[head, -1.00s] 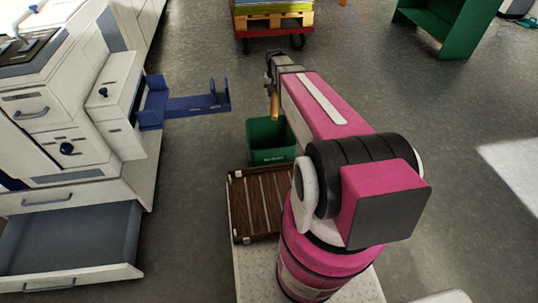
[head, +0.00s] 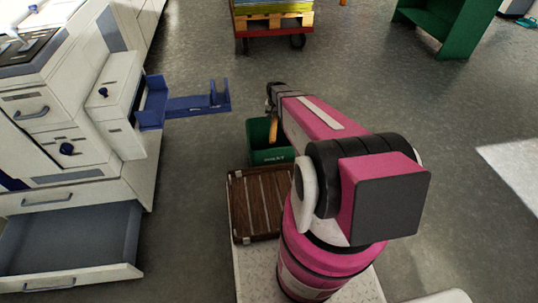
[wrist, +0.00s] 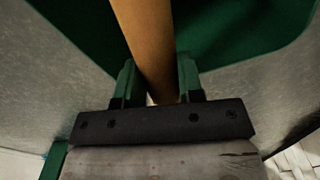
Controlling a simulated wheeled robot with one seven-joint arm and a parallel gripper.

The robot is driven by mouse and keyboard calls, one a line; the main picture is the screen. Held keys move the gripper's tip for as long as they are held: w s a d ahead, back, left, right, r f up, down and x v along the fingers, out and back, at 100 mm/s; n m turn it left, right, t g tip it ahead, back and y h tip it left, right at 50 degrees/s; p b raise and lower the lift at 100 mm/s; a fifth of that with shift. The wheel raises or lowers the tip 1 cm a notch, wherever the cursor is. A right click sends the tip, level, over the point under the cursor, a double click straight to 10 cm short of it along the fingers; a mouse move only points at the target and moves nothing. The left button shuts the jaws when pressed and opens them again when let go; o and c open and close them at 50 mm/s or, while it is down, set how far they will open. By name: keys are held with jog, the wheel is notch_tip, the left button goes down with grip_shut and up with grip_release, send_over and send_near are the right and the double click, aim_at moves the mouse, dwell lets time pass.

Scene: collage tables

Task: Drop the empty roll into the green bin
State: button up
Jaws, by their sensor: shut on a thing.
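The empty roll (wrist: 150,40) is a brown cardboard tube. My gripper (wrist: 158,80) is shut on it, with a finger on each side in the wrist view. In the head view the roll (head: 273,130) hangs down from my gripper (head: 273,112), in front of the green bin's opening. The green bin (head: 270,156) stands on the floor beyond my base, and its dark green inside (wrist: 225,30) lies behind the roll in the wrist view. The roll's far end is out of the wrist picture, so its depth in the bin cannot be told.
A slatted brown wooden rack (head: 258,205) lies in front of the bin. A blue bracket (head: 190,105) sticks out from the white machine at left, near the bin. An open drawer (head: 75,245) is at lower left. A loaded pallet cart (head: 272,28) stands at the back.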

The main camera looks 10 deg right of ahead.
jog(key=shift+f, duration=1.45)
jog(key=o, duration=1)
notch_tip(320, 180, up, 11)
jog(key=shift+f, duration=0.1)
